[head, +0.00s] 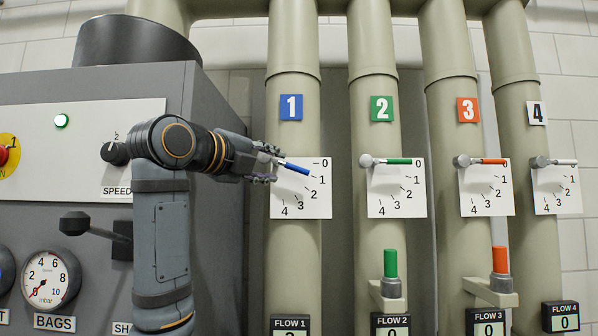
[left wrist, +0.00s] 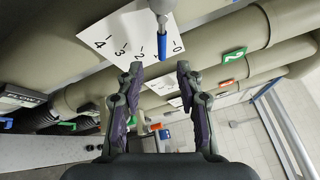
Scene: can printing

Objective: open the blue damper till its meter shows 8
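The blue damper handle (head: 294,168) is on the pipe marked with a blue 1 (head: 291,107). It points right and slightly down, between 0 and 1 on its white scale plate (head: 290,187). The FLOW 1 meter (head: 290,325) is cut off by the bottom edge, so its digit is only partly visible. My left gripper (head: 270,164) is at the handle's pivot end. In the left wrist view the gripper (left wrist: 160,70) is open, with its fingertips apart on both sides of the blue handle's tip (left wrist: 164,46); neither seems to touch it. My right gripper is not in view.
To the right stand pipes with a green handle (head: 398,161), an orange handle (head: 493,161) and a white handle (head: 562,161), each near 0. FLOW 2 (head: 398,325) and FLOW 4 (head: 561,316) read 0. A grey machine (head: 205,240) stands at the left.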

